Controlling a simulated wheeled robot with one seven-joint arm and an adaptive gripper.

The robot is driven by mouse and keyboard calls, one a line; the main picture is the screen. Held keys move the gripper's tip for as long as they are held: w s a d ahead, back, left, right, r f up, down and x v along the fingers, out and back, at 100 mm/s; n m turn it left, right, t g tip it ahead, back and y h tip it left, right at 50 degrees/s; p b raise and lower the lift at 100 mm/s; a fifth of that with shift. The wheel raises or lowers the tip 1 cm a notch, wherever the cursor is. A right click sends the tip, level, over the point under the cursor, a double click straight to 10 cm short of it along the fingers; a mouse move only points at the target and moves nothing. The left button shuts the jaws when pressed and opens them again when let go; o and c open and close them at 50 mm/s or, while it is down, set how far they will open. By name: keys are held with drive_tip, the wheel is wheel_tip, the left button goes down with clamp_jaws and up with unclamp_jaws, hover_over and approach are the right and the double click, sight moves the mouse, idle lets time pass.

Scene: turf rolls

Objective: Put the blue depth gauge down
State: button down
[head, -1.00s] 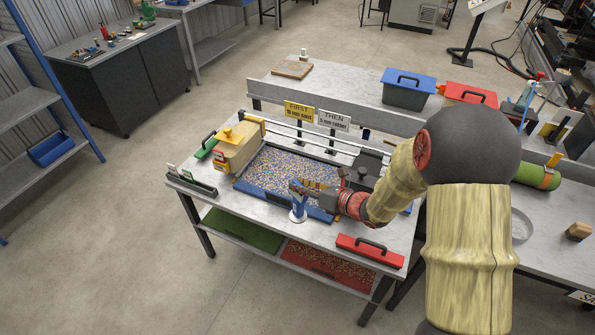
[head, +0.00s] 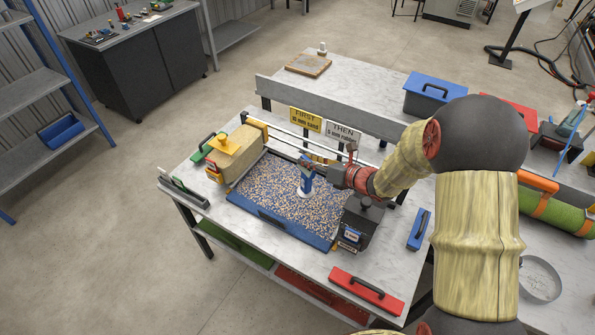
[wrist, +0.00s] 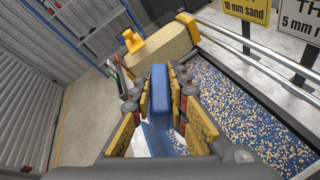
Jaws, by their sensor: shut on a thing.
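The blue depth gauge (head: 306,182), upright with a pale round foot, is over the granule-filled area of the blue-edged tray (head: 280,228). My gripper (head: 320,171) is shut on it near its top. In the wrist view the gauge's blue upper part (wrist: 160,88) stands between the yellow-padded fingers of my gripper (wrist: 160,100). Its foot is mostly hidden there. I cannot tell whether the foot touches the granules.
A red handled bar (head: 366,291) and a blue one (head: 419,229) lie on the table. FIRST (head: 305,118) and THEN (head: 343,132) signs stand behind.

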drive_tip(key=w+a+f+b, duration=0.2)
drive_tip(key=w+a+f, duration=0.1)
drive_tip(key=w+f, duration=0.5)
drive_tip(key=shift+w+a+f, duration=0.3)
drive_tip(key=shift+w+f, duration=0.1)
drive_tip(key=shift+f, duration=1.05)
drive_tip(key=shift+b, duration=0.3)
drive_tip(key=shift+f, duration=0.2)
drive_tip(key=c, duration=1.7)
unclamp_jaws()
drive_tip(key=shift+c, duration=0.2)
